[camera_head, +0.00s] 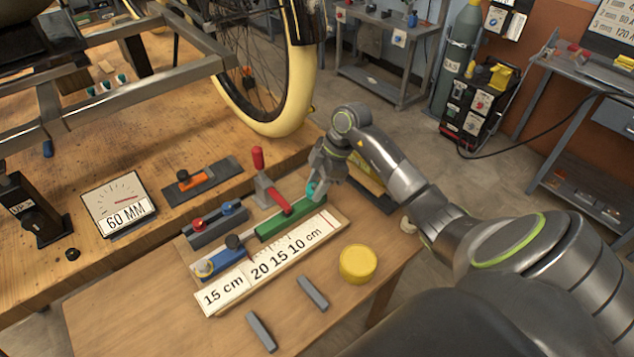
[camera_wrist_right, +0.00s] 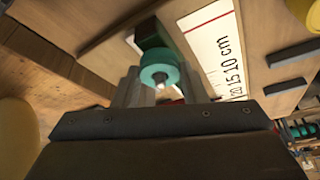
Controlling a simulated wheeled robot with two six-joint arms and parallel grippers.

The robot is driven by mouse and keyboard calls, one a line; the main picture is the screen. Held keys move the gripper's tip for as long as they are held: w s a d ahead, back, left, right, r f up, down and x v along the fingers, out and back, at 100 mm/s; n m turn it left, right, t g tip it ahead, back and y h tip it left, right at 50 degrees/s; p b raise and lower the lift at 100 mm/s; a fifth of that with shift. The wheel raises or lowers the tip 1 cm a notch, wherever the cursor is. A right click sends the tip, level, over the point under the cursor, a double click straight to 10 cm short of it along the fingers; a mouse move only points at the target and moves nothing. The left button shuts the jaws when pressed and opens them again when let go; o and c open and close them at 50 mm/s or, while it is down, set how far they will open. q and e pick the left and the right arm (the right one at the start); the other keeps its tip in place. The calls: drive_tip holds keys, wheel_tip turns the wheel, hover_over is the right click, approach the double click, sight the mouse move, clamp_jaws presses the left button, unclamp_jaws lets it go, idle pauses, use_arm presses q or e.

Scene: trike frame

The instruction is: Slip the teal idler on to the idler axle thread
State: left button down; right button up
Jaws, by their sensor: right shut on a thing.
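The teal idler (camera_wrist_right: 159,68) is a small ring between the fingers of my right gripper (camera_wrist_right: 160,88) in the right wrist view. A dark centre with a pale tip shows in its hole; I cannot tell whether this is the axle thread. In the head view the idler (camera_head: 311,189) is a teal patch at the right end of the green block (camera_head: 291,218). My right gripper (camera_head: 316,192) is shut on it there, pointing down. Whether the idler touches the block is not clear. My left gripper is not in view.
A red-handled clamp (camera_head: 268,185) stands beside the green block. A ruler board (camera_head: 262,268), a blue fixture (camera_head: 222,262), a yellow round (camera_head: 358,264) and two grey bars (camera_head: 313,292) lie nearby.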

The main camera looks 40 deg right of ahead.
drive_tip(key=shift+f, duration=0.5)
drive_tip(key=o, duration=1)
drive_tip(key=shift+r, duration=0.1)
drive_tip(key=v, duration=1.7)
drive_tip(key=shift+r+b, duration=0.15)
drive_tip(key=shift+b, duration=0.25)
